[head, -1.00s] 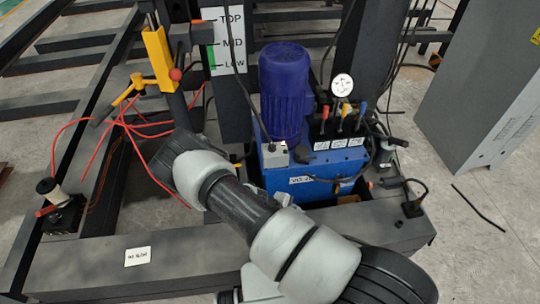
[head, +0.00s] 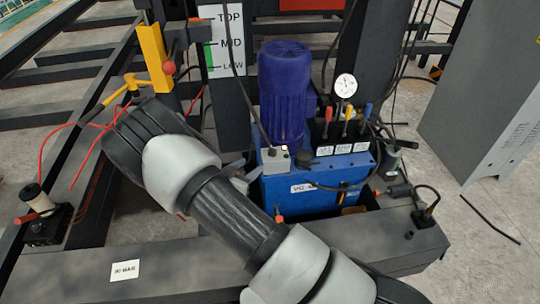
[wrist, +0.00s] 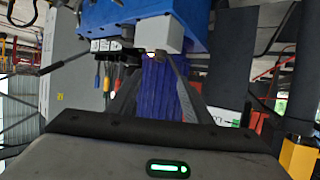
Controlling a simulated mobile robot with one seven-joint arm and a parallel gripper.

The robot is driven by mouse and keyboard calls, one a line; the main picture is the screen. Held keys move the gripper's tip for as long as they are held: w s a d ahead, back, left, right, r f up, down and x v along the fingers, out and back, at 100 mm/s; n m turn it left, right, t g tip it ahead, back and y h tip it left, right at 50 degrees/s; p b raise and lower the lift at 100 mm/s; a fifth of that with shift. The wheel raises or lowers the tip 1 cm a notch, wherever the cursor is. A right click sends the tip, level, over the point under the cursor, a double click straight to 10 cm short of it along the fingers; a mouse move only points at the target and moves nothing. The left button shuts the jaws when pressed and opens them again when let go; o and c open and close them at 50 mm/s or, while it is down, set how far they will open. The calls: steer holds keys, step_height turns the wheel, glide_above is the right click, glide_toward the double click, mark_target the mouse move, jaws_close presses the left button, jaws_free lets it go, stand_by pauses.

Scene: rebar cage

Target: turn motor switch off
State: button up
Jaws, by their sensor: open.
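The blue motor (head: 287,95) stands upright on the blue hydraulic unit (head: 310,190) in the head view. A small grey switch box (head: 273,161) with a pale yellow lit spot sits at the motor's foot. The wrist view shows this scene upside down, with the grey box (wrist: 160,33) at top centre and the motor (wrist: 168,90) below it. My gripper (wrist: 151,66) is open and empty, its two dark fingers slanting toward the box from either side. I cannot tell whether they touch it. In the head view my arm mostly hides the gripper.
Levers with red, yellow and blue handles (head: 345,120) and a round gauge (head: 345,86) stand right of the motor. A black cable hangs down to the switch box. A yellow bracket (head: 153,55) stands left. A grey cabinet (head: 485,100) is at right.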

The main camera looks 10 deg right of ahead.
mark_target(271, 151)
steer(key=b+x, duration=0.3)
steer(key=x, duration=1.4)
steer(key=shift+a+b, duration=0.1)
steer(key=shift+b, duration=0.2)
steer(key=c, duration=1)
steer(key=shift+c, duration=0.2)
